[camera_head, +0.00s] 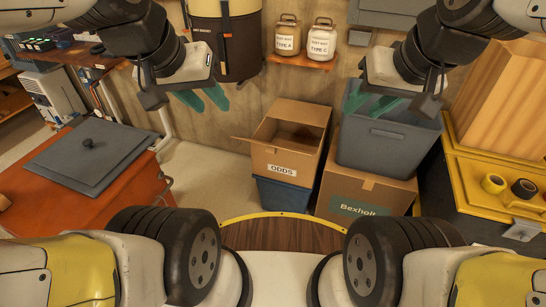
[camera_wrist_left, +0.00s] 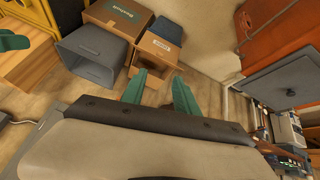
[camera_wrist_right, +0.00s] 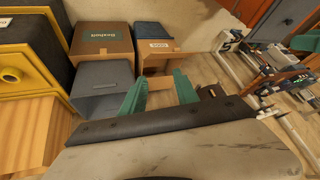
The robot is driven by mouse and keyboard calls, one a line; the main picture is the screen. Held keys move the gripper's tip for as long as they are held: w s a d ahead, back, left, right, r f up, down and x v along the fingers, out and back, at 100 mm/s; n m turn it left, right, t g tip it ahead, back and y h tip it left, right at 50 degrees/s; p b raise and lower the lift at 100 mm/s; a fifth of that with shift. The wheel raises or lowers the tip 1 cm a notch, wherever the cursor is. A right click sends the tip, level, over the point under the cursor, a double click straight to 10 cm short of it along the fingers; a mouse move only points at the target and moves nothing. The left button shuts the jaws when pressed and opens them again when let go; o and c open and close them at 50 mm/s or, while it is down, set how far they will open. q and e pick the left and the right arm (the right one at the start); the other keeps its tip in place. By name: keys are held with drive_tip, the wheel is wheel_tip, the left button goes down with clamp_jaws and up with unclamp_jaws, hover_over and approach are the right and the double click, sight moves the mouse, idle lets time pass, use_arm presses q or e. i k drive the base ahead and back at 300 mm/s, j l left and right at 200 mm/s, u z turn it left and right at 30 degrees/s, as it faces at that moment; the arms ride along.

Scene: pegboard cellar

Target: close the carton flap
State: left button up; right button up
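The carton (camera_head: 285,165), marked ODDS, stands on a blue bin, its top open and dark inside. A flap (camera_head: 242,140) sticks out from its left side. The carton also shows in the left wrist view (camera_wrist_left: 158,47) and the right wrist view (camera_wrist_right: 158,47). My left gripper (camera_head: 202,101) is open and empty, in the air left of the carton and above it. My right gripper (camera_head: 369,101) is open and empty, right of the carton, in front of the grey tub as the head camera sees it. Neither gripper touches the flap.
A blue bin (camera_head: 282,195) is under the carton. A Bexholt box (camera_head: 370,190) with a grey tub (camera_head: 390,145) on it stands close to the right. An orange cabinet (camera_head: 125,190) with a grey lid is at left. Jars (camera_head: 320,42) stand on a wall shelf behind. Floor left of the carton is clear.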

sight(271, 148)
drive_tip(key=k+j, duration=0.15)
drive_tip(key=k, duration=0.7)
drive_tip(key=k+j, duration=0.1)
drive_tip(key=k, duration=0.75)
drive_tip(key=i+l+z, duration=0.15)
drive_tip(key=i+l, duration=0.25)
drive_tip(key=i+l+z, duration=0.1)
drive_tip(key=i+l, duration=0.2)
drive_tip(key=i, duration=0.3)
drive_tip(key=i+l+z, duration=0.15)
drive_tip(key=i+l, duration=0.15)
drive_tip(key=i, duration=0.2)
